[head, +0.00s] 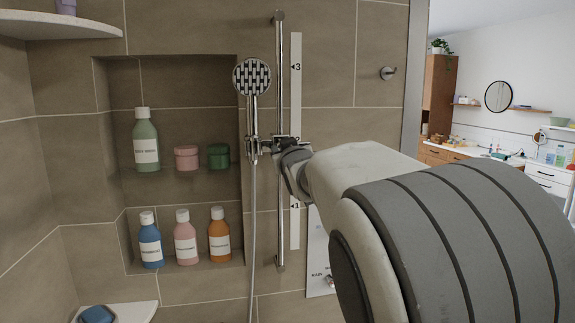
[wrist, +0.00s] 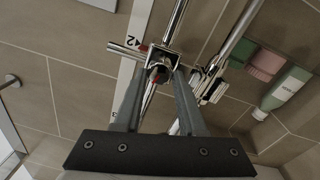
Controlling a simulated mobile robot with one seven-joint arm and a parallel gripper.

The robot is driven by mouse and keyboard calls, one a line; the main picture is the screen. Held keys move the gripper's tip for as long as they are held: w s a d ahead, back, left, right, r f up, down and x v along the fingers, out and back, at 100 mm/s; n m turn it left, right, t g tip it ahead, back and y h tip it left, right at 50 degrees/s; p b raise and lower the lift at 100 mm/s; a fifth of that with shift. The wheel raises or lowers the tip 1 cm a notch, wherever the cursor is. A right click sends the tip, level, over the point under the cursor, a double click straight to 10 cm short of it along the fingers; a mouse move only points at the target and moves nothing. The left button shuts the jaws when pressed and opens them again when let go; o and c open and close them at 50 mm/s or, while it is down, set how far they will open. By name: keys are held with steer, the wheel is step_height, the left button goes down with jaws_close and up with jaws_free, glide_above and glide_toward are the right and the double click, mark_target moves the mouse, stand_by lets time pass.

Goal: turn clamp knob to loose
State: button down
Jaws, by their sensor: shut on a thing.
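The clamp (head: 280,141) sits on the vertical chrome shower rail (head: 280,70), between the 3 and 1 marks of the white scale strip. It also shows in the wrist view (wrist: 158,54), close to the 2 mark. The dark clamp knob (wrist: 160,73) has a red mark and lies between the fingertips of my gripper (wrist: 157,80). My gripper is shut on the knob. In the head view my gripper (head: 293,165) reaches the clamp from the right, and my wrist hides the knob. The shower head (head: 252,78) hangs in its holder left of the rail.
The hose (head: 252,220) hangs left of the rail. A wall niche at left holds a green bottle (head: 145,145), pink and green jars, and several bottles below. A control panel (head: 318,250) is low behind my arm. A hook (head: 388,73) is on the right wall.

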steer(key=shift+f+n+y+b, duration=0.1)
steer(key=shift+n+y+b, duration=0.2)
steer(key=shift+n+b, duration=5.25)
steer(key=shift+n+p, duration=1.05)
steer(key=shift+n, duration=0.2)
steer(key=shift+c, duration=2.4)
jaws_free()
steer(key=shift+s, duration=0.1)
